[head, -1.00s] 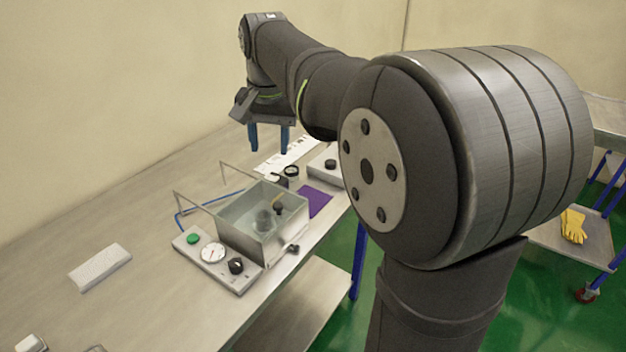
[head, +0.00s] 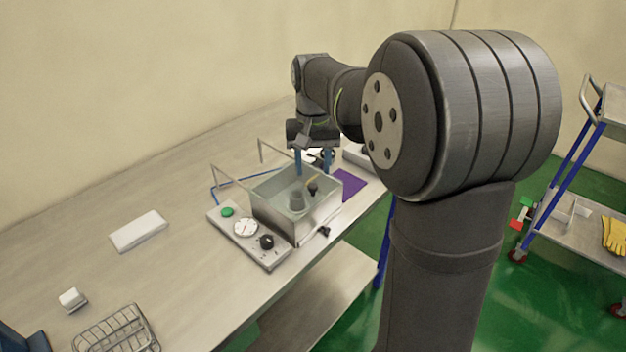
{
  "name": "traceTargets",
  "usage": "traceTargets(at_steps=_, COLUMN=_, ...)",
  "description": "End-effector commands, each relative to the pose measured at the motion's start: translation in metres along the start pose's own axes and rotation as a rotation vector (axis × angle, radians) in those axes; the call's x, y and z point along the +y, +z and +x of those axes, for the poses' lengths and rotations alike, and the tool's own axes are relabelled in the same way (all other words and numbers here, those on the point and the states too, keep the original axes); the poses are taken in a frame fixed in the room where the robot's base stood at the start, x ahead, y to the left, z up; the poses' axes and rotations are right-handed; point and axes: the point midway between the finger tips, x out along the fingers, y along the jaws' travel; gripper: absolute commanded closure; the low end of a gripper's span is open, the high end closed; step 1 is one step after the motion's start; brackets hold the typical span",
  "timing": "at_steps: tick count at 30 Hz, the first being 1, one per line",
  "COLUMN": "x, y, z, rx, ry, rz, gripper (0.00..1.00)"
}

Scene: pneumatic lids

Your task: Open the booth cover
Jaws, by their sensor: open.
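The booth is a metal box (head: 275,220) on the workbench. Its inside shows from above, with a grey cup-like part (head: 297,198) and a small dark knob-like part (head: 313,190). I cannot tell whether a clear cover lies over the top. A control panel (head: 272,256) in front carries a green button (head: 227,212), a white dial gauge (head: 246,227) and a black knob (head: 267,242). My gripper (head: 312,164) points down with its two blue fingers apart and empty. It is at the box's far side; the exact gap to the box is unclear.
A purple mat (head: 349,185) lies right of the box. A white block (head: 139,231) and a wire basket (head: 117,330) sit on the left bench. A trolley (head: 575,225) stands at right.

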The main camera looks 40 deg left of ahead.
Motion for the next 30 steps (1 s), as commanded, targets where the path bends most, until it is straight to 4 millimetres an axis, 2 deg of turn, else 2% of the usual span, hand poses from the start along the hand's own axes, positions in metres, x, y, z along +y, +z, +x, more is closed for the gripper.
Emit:
traceTargets(at_steps=3, x=0.0, y=0.001, z=0.023, rx=-0.003, ry=0.0, rz=0.0, gripper=0.55)
traceTargets(at_steps=9, x=0.0, y=0.0, z=0.044, rx=0.0, ry=0.0, rz=0.001, gripper=0.55)
traceTargets(at_steps=20, x=0.0, y=0.0, z=0.05, rx=0.001, ry=0.0, rz=0.001, gripper=0.55)
traceTargets(at_steps=27, x=0.0, y=0.0, z=0.049, rx=0.001, ry=0.0, rz=0.001, gripper=1.0)
traceTargets(at_steps=30, x=0.0, y=0.0, z=0.049, rx=0.001, ry=0.0, rz=0.001, gripper=1.0)
